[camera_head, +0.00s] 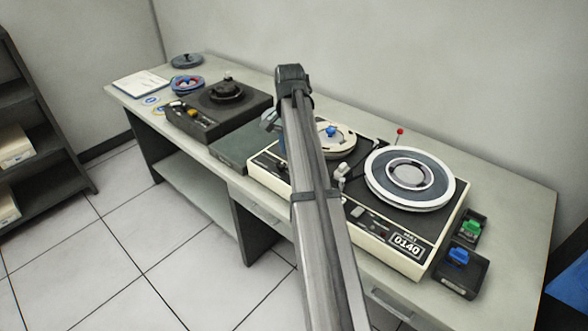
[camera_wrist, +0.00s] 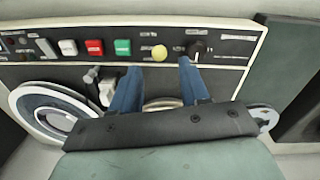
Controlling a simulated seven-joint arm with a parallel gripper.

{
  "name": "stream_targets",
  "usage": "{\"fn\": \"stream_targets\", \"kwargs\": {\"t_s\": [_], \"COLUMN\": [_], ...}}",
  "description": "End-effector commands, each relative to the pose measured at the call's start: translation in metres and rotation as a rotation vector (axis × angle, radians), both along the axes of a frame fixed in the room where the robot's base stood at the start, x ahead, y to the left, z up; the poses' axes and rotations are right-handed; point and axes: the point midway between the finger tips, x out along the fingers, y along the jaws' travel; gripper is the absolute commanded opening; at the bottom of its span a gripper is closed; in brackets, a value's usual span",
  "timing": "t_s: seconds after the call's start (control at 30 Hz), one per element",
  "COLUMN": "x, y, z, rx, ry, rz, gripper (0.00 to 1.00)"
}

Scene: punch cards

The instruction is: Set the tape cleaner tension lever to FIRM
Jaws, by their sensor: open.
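A cream-edged tape machine (camera_head: 262,165) with two reels sits mid-table. A thin lever with a red ball (camera_head: 400,132) stands behind its large right reel. A dark machine (camera_head: 215,118) with a black hub and a yellow knob sits further left. I cannot read any FIRM mark or tell which control is the tape cleaner tension lever. My gripper (camera_wrist: 160,66) is open in the wrist view, its blue fingers apart over the tape machine. A yellow round knob (camera_wrist: 159,53) shows between the fingertips, and a black knob (camera_wrist: 197,47) by the right one. My arm hides most of the gripper in the head view.
A grey-green box (camera_head: 236,148) fills the gap between the machines. Small dark trays with a green (camera_head: 471,231) and a blue item (camera_head: 458,256) sit at the right. Red (camera_wrist: 94,47) and green (camera_wrist: 122,46) buttons line the panel.

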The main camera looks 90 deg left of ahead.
Motion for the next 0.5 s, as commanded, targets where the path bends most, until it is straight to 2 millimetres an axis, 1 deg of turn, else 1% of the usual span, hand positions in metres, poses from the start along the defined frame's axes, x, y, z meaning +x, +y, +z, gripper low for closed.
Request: {"fn": "stream_targets", "kwargs": {"t_s": [0.03, 0.1, 0.3, 0.5], "x": [0.001, 0.001, 0.002, 0.003], "y": [-0.001, -0.002, -0.002, -0.002], "z": [-0.010, -0.023, -0.054, -0.073], "rx": [-0.001, -0.002, -0.001, 0.000], "ry": [0.000, 0.000, 0.000, 0.000], "rz": [0.000, 0.000, 0.001, 0.001], "gripper": [0.45, 0.45, 0.45, 0.45]}}
